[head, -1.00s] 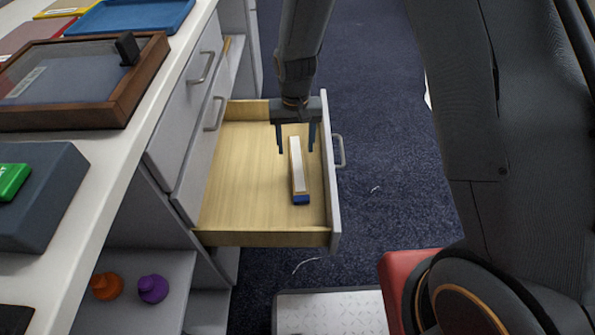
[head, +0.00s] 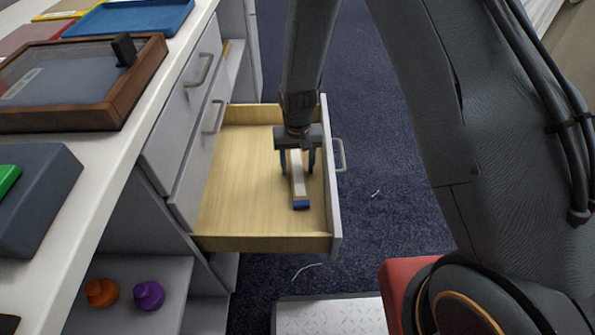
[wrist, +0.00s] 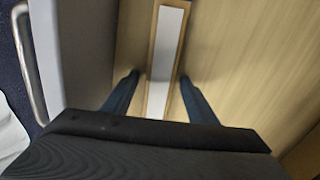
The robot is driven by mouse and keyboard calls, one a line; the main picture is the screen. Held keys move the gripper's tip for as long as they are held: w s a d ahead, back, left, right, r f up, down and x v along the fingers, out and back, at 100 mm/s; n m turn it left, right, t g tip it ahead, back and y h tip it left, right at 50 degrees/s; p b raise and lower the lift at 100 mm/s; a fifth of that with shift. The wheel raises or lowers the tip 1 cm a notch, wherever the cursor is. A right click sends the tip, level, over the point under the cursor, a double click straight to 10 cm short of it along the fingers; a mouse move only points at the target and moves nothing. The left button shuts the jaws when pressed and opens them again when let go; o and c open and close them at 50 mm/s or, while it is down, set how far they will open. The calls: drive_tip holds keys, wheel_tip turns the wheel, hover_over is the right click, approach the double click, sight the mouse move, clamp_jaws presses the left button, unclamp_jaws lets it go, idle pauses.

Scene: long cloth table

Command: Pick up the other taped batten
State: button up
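The taped batten (head: 299,180) lies in the open drawer (head: 238,180). It is a narrow wooden bar with a white strip along its top and a blue end toward the front of the view. My gripper (head: 299,170) is down inside the drawer with one finger on each side of the batten. In the wrist view, my gripper (wrist: 160,76) is open, and the batten (wrist: 165,50) runs between the fingers with a gap on both sides. The batten's far part is hidden under my gripper in the head view.
The drawer's front panel (head: 334,200) stands close to the right of my gripper. An orange piece (head: 101,292) and a purple piece (head: 148,295) sit on a low shelf. A wood-framed case (head: 75,85) and a dark box (head: 40,205) are on the counter.

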drive_tip(key=c, duration=1)
